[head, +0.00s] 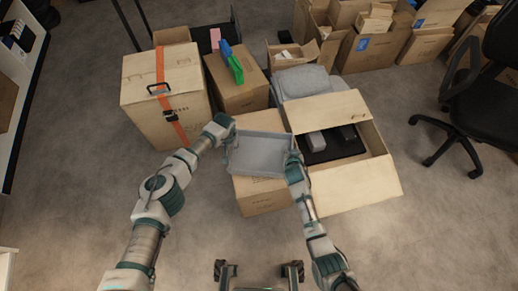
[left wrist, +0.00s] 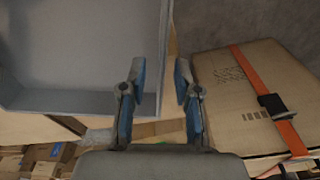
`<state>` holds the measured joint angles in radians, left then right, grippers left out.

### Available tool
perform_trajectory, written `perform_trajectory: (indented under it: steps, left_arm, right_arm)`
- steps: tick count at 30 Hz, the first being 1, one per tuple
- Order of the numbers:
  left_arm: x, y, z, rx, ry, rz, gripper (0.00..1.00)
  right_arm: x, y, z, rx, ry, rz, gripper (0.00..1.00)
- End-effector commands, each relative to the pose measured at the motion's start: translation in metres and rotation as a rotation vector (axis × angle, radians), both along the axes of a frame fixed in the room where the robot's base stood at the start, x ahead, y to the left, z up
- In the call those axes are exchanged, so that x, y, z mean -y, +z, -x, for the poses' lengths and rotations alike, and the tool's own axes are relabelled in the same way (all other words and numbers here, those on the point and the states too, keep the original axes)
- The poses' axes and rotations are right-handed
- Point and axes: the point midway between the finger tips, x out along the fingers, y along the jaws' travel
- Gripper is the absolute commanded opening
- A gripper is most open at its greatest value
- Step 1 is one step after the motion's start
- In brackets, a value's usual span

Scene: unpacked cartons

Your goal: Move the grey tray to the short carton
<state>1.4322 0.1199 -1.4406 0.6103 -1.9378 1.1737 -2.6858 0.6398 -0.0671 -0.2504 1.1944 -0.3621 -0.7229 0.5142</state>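The grey tray (head: 262,155) is a shallow, empty-looking open box. It is between my two grippers, over a tan carton (head: 262,195); I cannot tell whether it touches the carton. My left gripper (head: 228,127) is at the tray's left far corner. In the left wrist view its fingers (left wrist: 160,88) are apart, with the tray's side wall (left wrist: 163,40) near the gap between them; contact is not clear. My right gripper (head: 293,158) is at the tray's right side, its fingers too small to read. Which carton is the short one is not clear.
A tall carton with an orange strap (head: 165,95) stands at left. A carton carrying green and blue items (head: 238,90) is behind the tray. An open carton with dark contents (head: 355,175) is close on the right. An office chair (head: 480,85) stands far right.

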Motion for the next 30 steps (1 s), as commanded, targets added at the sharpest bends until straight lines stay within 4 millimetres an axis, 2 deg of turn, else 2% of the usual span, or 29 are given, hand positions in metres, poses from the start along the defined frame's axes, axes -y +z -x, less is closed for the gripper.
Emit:
perform_trajectory:
  steps: [9, 15, 23, 30]
  left_arm:
    - [-0.001, 0.064, 0.005, 0.003, -0.002, -0.002, 0.31]
    - [-0.001, 0.092, 0.008, -0.001, 0.001, -0.001, 0.31]
    - [-0.001, 0.100, 0.009, -0.003, 0.000, -0.002, 0.31]
    - [-0.001, 0.100, 0.009, -0.002, 0.000, -0.002, 0.31]
  right_arm:
    - [0.000, 0.000, 0.000, 0.000, 0.000, 0.000, 0.31]
    - [0.000, 0.000, 0.000, 0.000, 0.000, 0.000, 0.31]
    - [-0.001, 0.008, 0.010, 0.001, 0.000, 0.000, 0.31]
    - [-0.003, 0.036, 0.044, 0.002, -0.001, -0.002, 0.31]
